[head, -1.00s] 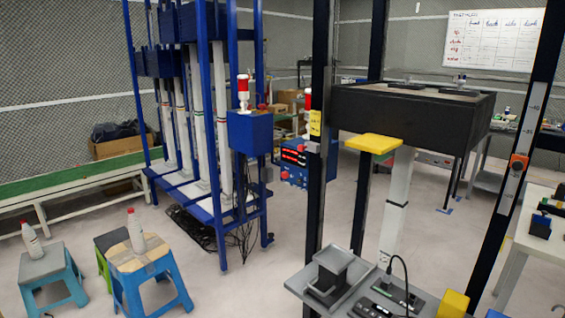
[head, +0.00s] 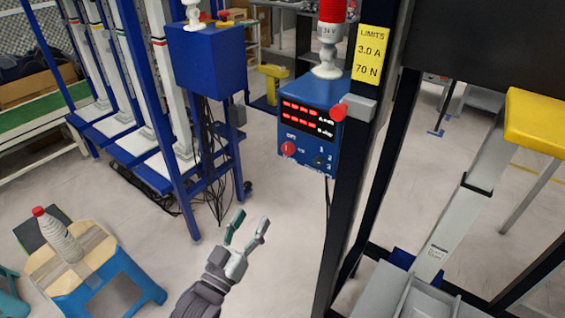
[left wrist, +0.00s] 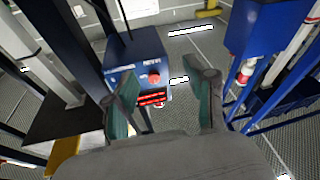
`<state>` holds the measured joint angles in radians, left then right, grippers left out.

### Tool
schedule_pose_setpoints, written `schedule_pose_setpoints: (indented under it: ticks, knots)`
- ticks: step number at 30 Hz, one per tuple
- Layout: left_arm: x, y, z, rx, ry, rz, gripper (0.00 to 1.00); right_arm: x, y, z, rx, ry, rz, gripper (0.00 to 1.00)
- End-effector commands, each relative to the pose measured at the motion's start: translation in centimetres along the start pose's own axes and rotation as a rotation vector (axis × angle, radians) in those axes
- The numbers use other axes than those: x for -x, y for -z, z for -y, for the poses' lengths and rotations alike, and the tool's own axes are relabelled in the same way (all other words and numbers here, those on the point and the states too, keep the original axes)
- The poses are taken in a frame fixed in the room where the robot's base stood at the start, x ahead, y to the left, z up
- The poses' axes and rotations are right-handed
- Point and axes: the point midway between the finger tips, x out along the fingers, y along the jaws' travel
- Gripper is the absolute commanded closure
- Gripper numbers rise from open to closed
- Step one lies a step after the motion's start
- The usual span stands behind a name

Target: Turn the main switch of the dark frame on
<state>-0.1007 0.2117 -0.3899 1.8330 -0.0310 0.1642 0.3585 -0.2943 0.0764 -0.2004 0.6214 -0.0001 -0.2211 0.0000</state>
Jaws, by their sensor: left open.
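The dark frame (head: 350,200) stands right of centre in the head view, with a blue control box (head: 309,115) on its left side. The box's front has two rows of red digits and a red rotary knob (head: 288,148) at lower left, with small lettering around it. The knob also shows in the left wrist view (left wrist: 153,77); I cannot tell its setting. My left gripper (head: 252,217) is open and empty, below and left of the box, apart from it. In the left wrist view the box appears beyond and between the fingers. My right gripper is not in view.
A red button (head: 338,112) sticks out from a grey block on the dark post, beside the box. A yellow limits label (head: 370,54) is above. A blue frame with its own blue box (head: 207,60) stands left. A bottle (head: 58,236) stands on a blue stool (head: 130,285). Floor between is clear.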

Motion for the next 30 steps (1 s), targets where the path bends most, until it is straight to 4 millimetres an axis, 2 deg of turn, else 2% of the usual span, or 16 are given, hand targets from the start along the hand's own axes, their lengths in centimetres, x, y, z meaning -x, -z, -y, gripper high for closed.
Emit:
schedule_pose_setpoints:
  ticks: [1,3,6,11,18,24,30]
  knots:
    - [-0.3,2.1,-1.0,0.005,-0.029,-0.054,0.45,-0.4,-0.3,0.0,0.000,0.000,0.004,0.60]
    - [-0.5,4.2,-1.9,0.013,-0.054,-0.102,0.45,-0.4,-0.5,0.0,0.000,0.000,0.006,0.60]
    - [-1.0,5.6,-2.4,0.018,-0.069,-0.132,0.45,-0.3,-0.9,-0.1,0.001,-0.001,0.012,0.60]
    - [-3.1,6.2,-2.6,0.019,-0.071,-0.138,0.45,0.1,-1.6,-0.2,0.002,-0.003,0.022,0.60]
    - [-8.3,6.9,-3.0,0.017,-0.069,-0.136,0.45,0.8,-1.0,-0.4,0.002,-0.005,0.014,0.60]
    - [-11.9,7.2,-3.2,0.019,-0.069,-0.134,0.45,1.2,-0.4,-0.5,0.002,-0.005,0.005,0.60]
    - [-13.9,7.3,-3.3,0.017,-0.069,-0.132,0.45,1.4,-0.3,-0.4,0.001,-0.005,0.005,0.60]
